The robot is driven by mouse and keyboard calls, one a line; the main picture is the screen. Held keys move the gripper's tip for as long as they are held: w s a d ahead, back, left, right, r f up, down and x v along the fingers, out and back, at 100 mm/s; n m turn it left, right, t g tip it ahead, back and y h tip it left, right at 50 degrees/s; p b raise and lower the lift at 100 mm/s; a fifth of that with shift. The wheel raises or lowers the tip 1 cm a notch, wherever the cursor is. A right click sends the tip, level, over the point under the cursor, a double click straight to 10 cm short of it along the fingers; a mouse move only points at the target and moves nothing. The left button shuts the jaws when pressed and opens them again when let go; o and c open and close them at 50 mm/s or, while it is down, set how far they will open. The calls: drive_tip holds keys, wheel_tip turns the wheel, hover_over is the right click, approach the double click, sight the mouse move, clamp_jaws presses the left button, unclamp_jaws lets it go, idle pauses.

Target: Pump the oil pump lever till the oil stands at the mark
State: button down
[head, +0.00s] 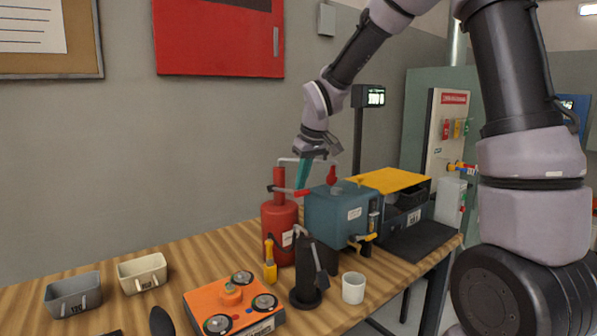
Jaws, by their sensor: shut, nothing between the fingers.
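A red cylinder with a narrow neck (279,226), which looks like the oil pump, stands at the back of the wooden bench. A short lever with a red grip (303,193) sticks out to the right from its neck. A pipe runs from its top towards the teal tank (331,214) beside it. A narrow upright gauge (374,214) sits at the tank's right edge; oil level and mark are too small to read. My gripper (301,186) points down with teal fingers, shut and empty, just above the lever's grip. I cannot tell whether they touch.
A yellow-topped box (389,180) stands right of the tank. In front are a black stand (306,272), a white cup (353,288), a yellow-handled item (269,261) and an orange device (233,305). Grey (74,293) and cream (142,273) bins are at left.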

sight(302, 191)
wheel_tip(302, 191, down, 8)
drive_tip(key=s+d, duration=0.1)
drive_tip(key=shift+s, duration=0.4)
idle(0.4)
drive_tip(key=r, duration=0.1)
drive_tip(key=w+r, duration=0.1)
drive_tip(key=r, duration=0.2)
drive_tip(key=shift+w+a+r, duration=0.15)
drive_tip(key=shift+a+r, duration=0.15)
drive_tip(key=shift+a, duration=0.1)
drive_tip(key=s+d+r, duration=0.5)
drive_tip(key=s, duration=0.2)
drive_tip(key=shift+a, duration=0.1)
idle(0.4)
